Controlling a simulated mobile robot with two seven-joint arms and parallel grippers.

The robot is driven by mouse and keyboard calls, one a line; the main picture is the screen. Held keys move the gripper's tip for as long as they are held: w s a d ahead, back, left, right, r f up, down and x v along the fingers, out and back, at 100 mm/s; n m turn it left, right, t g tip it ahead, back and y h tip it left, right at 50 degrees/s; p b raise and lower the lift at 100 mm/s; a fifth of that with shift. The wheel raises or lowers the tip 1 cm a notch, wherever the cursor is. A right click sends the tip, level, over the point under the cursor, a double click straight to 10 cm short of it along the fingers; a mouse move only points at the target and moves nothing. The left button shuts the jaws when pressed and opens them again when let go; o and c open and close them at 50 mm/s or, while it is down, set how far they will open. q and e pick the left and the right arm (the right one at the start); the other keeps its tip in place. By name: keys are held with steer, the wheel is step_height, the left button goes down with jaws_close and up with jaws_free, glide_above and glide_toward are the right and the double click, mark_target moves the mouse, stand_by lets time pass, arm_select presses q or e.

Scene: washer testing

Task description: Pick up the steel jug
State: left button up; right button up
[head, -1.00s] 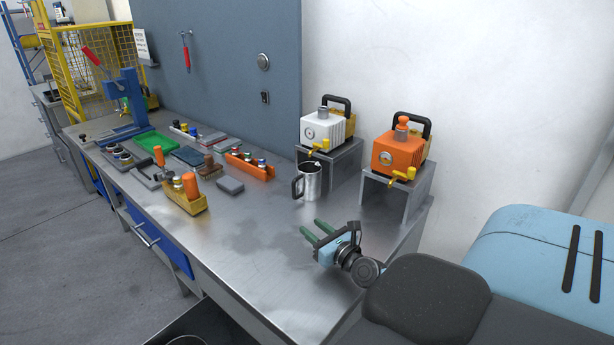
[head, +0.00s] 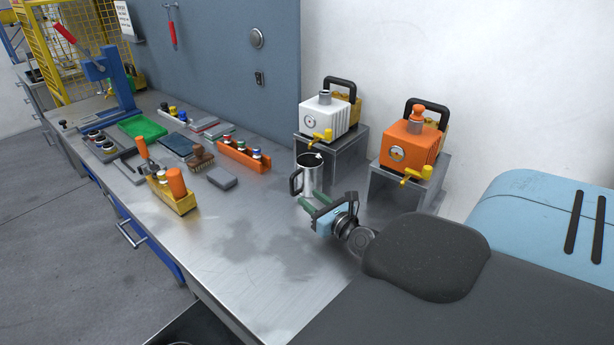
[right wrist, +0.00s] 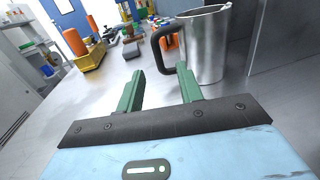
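The steel jug (head: 311,174) stands upright on the metal workbench, in front of the stand with the white unit. Its black handle (head: 296,182) points left in the head view. In the right wrist view the jug (right wrist: 206,45) is close ahead, with its handle (right wrist: 163,48) just beyond the gripper's fingertips. My right gripper (head: 312,202) is open and empty, low over the bench in front of the jug. In the right wrist view its green fingers (right wrist: 160,85) are apart, with the handle ahead between them. My left gripper is not in view.
A white unit (head: 325,115) and an orange unit (head: 408,145) stand on metal stands behind and right of the jug. A yellow holder (head: 172,197), a grey block (head: 222,178) and an orange tray (head: 243,157) lie to the left. The front bench surface (head: 250,240) is clear.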

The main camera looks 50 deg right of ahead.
mark_target(293, 188)
steer(key=shift+w+d, duration=0.1)
steer(key=shift+w, duration=1.2)
steer(key=w, duration=0.3)
steer(key=shift+w+f, duration=0.3)
steer(key=shift+f, duration=0.1)
steer(key=shift+w+d+b, duration=0.1)
steer(key=shift+w+b, duration=0.2)
steer(key=shift+w, duration=0.35)
steer(key=shift+r, duration=0.1)
steer(key=shift+c, duration=0.5)
jaws_close()
